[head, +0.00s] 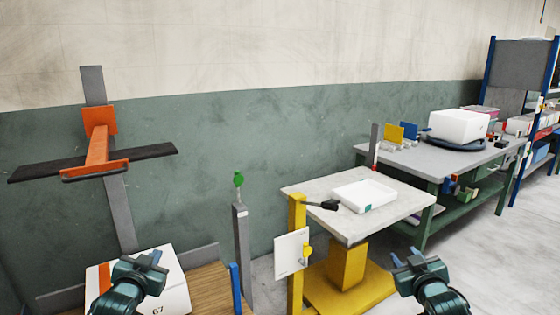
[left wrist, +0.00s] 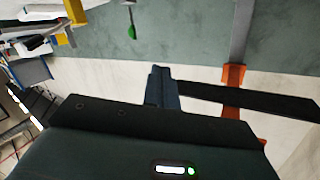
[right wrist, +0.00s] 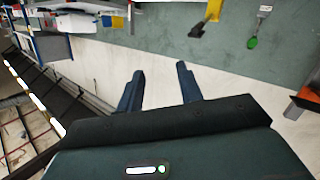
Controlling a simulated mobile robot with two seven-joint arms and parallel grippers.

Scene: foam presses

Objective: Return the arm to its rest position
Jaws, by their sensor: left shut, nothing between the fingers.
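My left gripper (head: 146,257) is low at the left in the head view, in front of a white box marked 67 (head: 174,290). In the left wrist view its blue fingers (left wrist: 162,72) are together with nothing between them. My right gripper (head: 408,255) is low at the right in the head view, in front of the floor beside a yellow lift-table base. In the right wrist view its two blue fingers (right wrist: 160,70) stand apart, with nothing between them. Neither gripper is seen touching anything.
A press with an orange handle (head: 96,170) and dark crossbar stands at the left. A grey post with a green knob (head: 239,180) stands mid-view. A yellow lift table (head: 410,205) holds a white tray (head: 364,194). A green workbench (head: 400,160) stands behind it.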

